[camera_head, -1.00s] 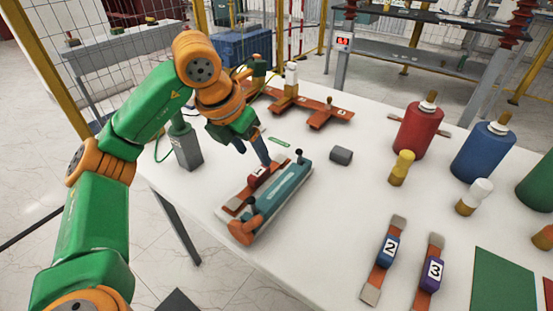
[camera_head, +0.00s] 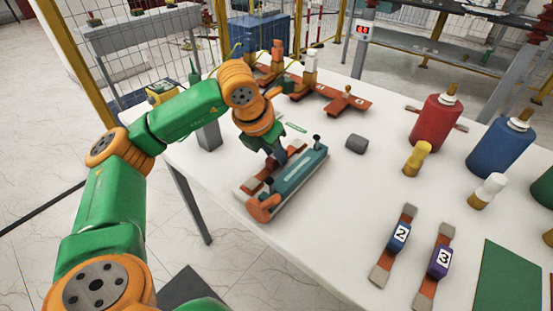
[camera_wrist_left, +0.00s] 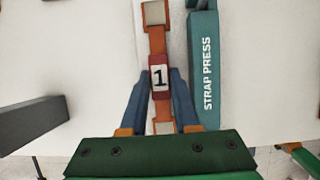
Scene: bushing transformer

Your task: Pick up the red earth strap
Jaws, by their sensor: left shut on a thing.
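The red earth strap is a copper-coloured strip with grey ends and a red block marked 1 (camera_wrist_left: 159,78). In the head view its strip (camera_head: 252,184) lies beside the teal strap press (camera_head: 301,172), largely covered by my gripper. My left gripper (camera_head: 276,162) points down at the strap. In the wrist view its two blue fingers (camera_wrist_left: 160,84) are shut on the red block from both sides. The strap press (camera_wrist_left: 206,60) stands just right of the strap there. I cannot tell whether the strap is clear of the surface below. My right gripper is not in view.
Straps marked 2 (camera_head: 398,236) and 3 (camera_head: 439,261) lie at the front right of the white table (camera_head: 330,215). A copper-coloured bar (camera_head: 341,101) lies behind.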

